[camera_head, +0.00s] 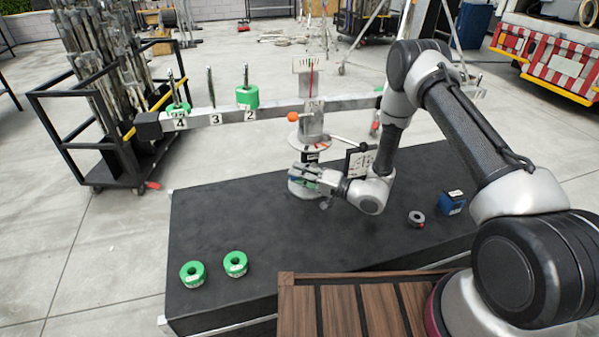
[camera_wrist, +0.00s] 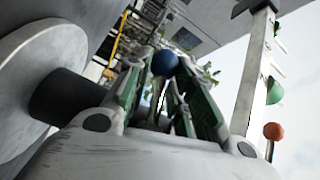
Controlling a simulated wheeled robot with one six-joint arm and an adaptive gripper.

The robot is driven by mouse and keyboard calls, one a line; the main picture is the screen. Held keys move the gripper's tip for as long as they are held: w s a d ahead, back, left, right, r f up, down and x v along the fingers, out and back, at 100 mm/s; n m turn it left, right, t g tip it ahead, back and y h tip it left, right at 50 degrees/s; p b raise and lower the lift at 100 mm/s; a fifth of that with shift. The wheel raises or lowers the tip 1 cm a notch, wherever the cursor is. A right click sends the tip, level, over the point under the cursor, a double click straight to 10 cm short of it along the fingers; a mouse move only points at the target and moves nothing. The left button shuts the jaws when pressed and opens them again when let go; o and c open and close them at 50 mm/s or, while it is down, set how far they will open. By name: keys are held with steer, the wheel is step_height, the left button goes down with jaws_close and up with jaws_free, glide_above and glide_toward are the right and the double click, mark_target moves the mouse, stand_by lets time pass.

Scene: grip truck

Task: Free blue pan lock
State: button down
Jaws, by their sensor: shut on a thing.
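The blue pan lock shows in the wrist view as a round blue knob (camera_wrist: 165,62) between the tips of my fingers. My gripper (camera_wrist: 168,75) is shut on it, its green-lined fingers on either side. In the head view my gripper (camera_head: 303,177) is at the lower part of the balance's pillar (camera_head: 311,122), above the black table. The knob cannot be made out clearly there. An orange knob (camera_head: 293,116) sits higher on the balance, near the beam; it also shows at the right of the wrist view (camera_wrist: 272,131).
The balance beam (camera_head: 280,112) has numbered pegs, with green weights on peg 4 (camera_head: 178,109) and peg 2 (camera_head: 247,97). Two green weights (camera_head: 192,273) (camera_head: 235,263) lie on the black table (camera_head: 225,215). A grey ring (camera_head: 416,218) and blue box (camera_head: 453,203) are at right.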

steer(key=shift+w+d+f+n+g+h, duration=0.15)
steer(key=shift+f+n+g+h, duration=0.25)
steer(key=shift+n+h, duration=0.4)
steer(key=c, duration=1.3)
jaws_free()
steer(key=shift+d, duration=0.1)
steer(key=v, duration=1.2)
steer(key=shift+f, duration=0.2)
